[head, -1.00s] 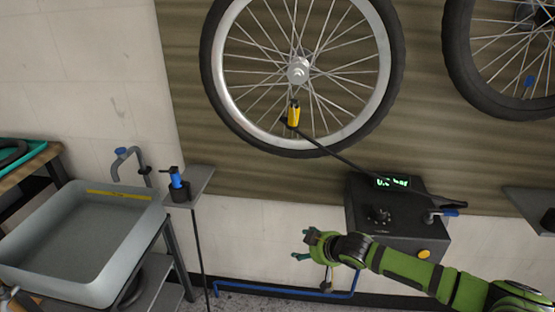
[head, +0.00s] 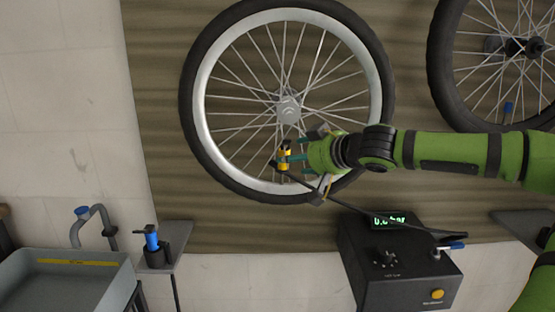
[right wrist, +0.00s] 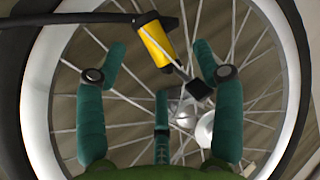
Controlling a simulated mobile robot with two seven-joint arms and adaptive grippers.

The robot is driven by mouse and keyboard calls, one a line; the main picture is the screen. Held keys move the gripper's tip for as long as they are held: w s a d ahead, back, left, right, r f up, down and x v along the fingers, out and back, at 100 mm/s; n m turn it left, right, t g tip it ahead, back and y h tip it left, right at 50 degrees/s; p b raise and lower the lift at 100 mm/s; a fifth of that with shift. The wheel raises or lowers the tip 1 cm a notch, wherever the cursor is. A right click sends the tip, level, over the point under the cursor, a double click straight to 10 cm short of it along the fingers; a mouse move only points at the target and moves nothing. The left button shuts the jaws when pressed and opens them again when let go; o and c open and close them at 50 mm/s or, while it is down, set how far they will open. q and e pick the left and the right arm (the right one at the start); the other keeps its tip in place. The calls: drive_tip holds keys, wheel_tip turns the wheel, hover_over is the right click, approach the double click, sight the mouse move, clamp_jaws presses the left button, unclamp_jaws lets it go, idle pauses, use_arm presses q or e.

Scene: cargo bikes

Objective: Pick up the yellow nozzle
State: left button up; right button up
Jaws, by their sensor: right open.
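The yellow nozzle (head: 284,158) has black ends and sits in front of the lower spokes of the left wheel, with a black hose at its lower end. It also shows in the right wrist view (right wrist: 156,44), tilted, beyond and between my fingers. My right gripper (head: 296,159) is open and close beside the nozzle, coming from the right. In the right wrist view its teal fingers (right wrist: 160,85) are spread, with nothing held between them. I cannot tell in the head view whether a finger touches the nozzle. My left gripper is not in view.
The wheel (head: 203,110) hangs against a corrugated wall panel. A black pump box (head: 400,275) with a green display is below right.

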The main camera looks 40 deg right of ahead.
sight(287, 167)
drive_tip(key=p+x, duration=0.1)
drive_tip(key=x, duration=0.1)
drive_tip(key=p+x, duration=0.1)
drive_tip(key=x, duration=0.1)
drive_tip(key=shift+w+d, duration=0.4)
drive_tip(key=shift+d, duration=0.05)
drive_tip(key=shift+w+d+f+p, duration=0.15)
drive_tip(key=shift+w+p, duration=0.3)
drive_tip(key=shift+p, duration=0.75)
drive_tip(key=shift+w+f+p, duration=0.35)
drive_tip(key=shift+p, duration=0.25)
drive_tip(key=c, duration=1.1)
drive_tip(key=shift+r, duration=0.1)
drive_tip(key=shift+c, duration=0.7)
